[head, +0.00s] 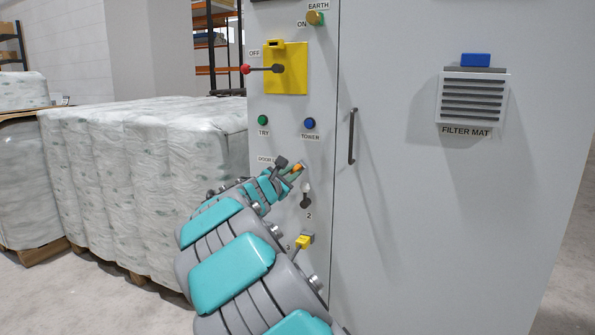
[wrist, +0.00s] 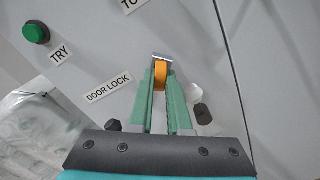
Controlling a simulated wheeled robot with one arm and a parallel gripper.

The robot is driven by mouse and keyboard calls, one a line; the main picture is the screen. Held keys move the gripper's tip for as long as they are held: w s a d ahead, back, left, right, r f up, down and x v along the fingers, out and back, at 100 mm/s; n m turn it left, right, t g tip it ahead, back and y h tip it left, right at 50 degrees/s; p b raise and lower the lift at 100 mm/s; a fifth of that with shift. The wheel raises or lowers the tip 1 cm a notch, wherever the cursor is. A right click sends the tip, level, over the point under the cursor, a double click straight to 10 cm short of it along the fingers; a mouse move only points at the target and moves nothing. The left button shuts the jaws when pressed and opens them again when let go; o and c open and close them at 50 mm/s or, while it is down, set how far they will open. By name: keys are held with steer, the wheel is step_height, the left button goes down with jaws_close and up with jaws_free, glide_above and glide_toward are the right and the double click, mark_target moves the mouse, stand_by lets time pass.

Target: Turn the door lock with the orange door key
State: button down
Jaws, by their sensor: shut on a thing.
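My gripper (wrist: 160,98) is shut on the orange door key (wrist: 161,76), which shows between its green fingertips in the wrist view. The key also shows as a small orange spot (head: 297,168) in the head view, close to the cabinet face. The key's front end meets a small metallic piece at the cabinet, to the right of the DOOR LOCK label (wrist: 108,87). I cannot tell how far the key sits in the lock. The lock itself is mostly hidden behind the key and fingers.
The grey cabinet (head: 430,210) has a dark door handle (head: 352,136) to the right. A yellow switch plate (head: 286,80) with a red-knobbed lever, a green TRY button (head: 263,120) and a blue TOWER button (head: 310,123) are above. A dark knob (head: 305,201) and yellow item (head: 304,241) are below. Wrapped pallets (head: 170,150) stand left.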

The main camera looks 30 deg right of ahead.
steer(key=n, duration=0.3)
steer(key=shift+n, duration=0.3)
stand_by(0.3)
steer(key=n, duration=0.3)
steer(key=shift+n, duration=0.4)
steer(key=c, duration=0.8)
jaws_free()
